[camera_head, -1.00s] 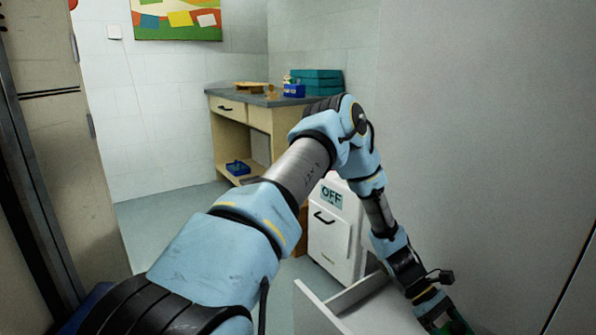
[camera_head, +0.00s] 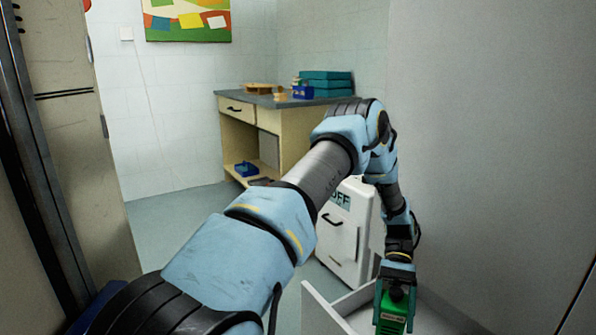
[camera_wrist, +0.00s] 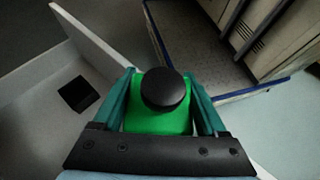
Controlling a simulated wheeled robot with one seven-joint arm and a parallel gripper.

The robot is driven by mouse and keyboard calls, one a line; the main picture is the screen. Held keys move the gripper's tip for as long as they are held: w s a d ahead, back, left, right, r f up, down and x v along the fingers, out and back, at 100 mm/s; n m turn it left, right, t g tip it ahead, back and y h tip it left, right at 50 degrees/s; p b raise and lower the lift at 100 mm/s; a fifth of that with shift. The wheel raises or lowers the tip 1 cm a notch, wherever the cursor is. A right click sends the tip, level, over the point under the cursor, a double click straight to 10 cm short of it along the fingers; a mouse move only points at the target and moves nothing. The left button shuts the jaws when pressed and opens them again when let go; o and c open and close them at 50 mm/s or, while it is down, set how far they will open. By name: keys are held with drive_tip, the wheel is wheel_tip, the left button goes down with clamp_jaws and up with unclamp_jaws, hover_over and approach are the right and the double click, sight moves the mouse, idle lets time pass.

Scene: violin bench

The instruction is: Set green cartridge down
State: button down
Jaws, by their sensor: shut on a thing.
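The green cartridge (camera_head: 393,308) with a dark round cap is held by my gripper (camera_head: 396,284) at the lower right of the head view. In the wrist view the cartridge (camera_wrist: 158,118) sits between the two teal fingers of my gripper (camera_wrist: 160,100), which are shut on it. Its black cap faces the camera. The cartridge is beside and above an open white drawer or bin (camera_head: 328,312). Whether its underside touches anything is hidden.
A white cabinet marked OFF (camera_head: 340,232) stands behind my arm. In the wrist view a dark square (camera_wrist: 78,94) lies on a pale surface at left.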

drive_tip(key=w+a+r+m+t+y, duration=0.2)
drive_tip(key=w+a+m+t, duration=0.3)
drive_tip(key=a, duration=0.5)
drive_tip(key=w+a+r+m+t+y, duration=0.2)
drive_tip(key=w+a+m+t, duration=0.4)
drive_tip(key=a+m, duration=0.3)
drive_tip(key=w+a+r+m+t+y, duration=0.2)
drive_tip(key=w+a+m+t, duration=0.4)
drive_tip(key=a, duration=0.6)
drive_tip(key=shift+w+m+t, duration=0.15)
drive_tip(key=shift+m+t, duration=0.55)
drive_tip(key=shift+t, duration=0.1)
drive_tip(key=shift+w+r, duration=0.1)
